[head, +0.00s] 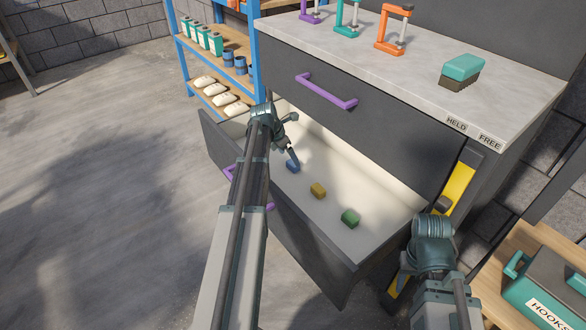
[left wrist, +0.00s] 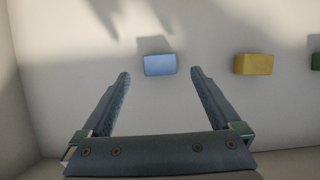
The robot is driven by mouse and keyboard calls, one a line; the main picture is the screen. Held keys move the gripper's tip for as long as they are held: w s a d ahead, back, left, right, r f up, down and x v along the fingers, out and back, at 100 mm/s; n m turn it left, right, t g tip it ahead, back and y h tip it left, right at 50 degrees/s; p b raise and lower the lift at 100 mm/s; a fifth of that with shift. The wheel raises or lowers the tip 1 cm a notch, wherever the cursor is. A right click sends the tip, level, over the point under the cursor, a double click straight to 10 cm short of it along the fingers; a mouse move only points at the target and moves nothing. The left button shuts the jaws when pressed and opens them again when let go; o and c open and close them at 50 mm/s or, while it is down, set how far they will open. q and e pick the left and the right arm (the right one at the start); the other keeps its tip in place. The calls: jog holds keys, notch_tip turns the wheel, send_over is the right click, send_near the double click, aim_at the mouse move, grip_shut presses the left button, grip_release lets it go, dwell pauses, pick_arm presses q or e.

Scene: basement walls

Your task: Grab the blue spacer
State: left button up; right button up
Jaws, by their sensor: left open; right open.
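The blue spacer (head: 292,167) is a small block lying on the pale floor of the open lower drawer (head: 387,208). In the left wrist view the blue spacer (left wrist: 160,65) lies just beyond the gap between my fingertips, roughly centred, with no finger touching it. My left gripper (head: 292,157) reaches down into the drawer above the spacer and partly covers it. In the left wrist view the left gripper (left wrist: 160,74) is open and empty, one finger on each side. My right arm's wrist shows at the lower right of the head view, outside the drawer; its fingertips are hidden.
A yellow block (head: 318,191) and a green block (head: 350,218) lie right of the blue one in the drawer. The closed upper drawer has a purple handle (head: 326,92). Clamps and a teal brush (head: 462,70) stand on the worktop (head: 350,52). A teal toolbox (head: 548,290) is lower right.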

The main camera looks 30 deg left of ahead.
aim_at(292, 163)
pick_arm(q)
jog(key=b+x, duration=0.3)
jog(key=x, duration=0.1)
jog(key=shift+w+f+b, duration=0.1)
jog(key=shift+f+b, duration=0.2)
jog(key=shift+b, duration=0.05)
jog(key=shift+r, duration=0.1)
jog(key=c, duration=1.4)
jog(key=shift+c, duration=0.2)
jog(key=shift+r, duration=0.1)
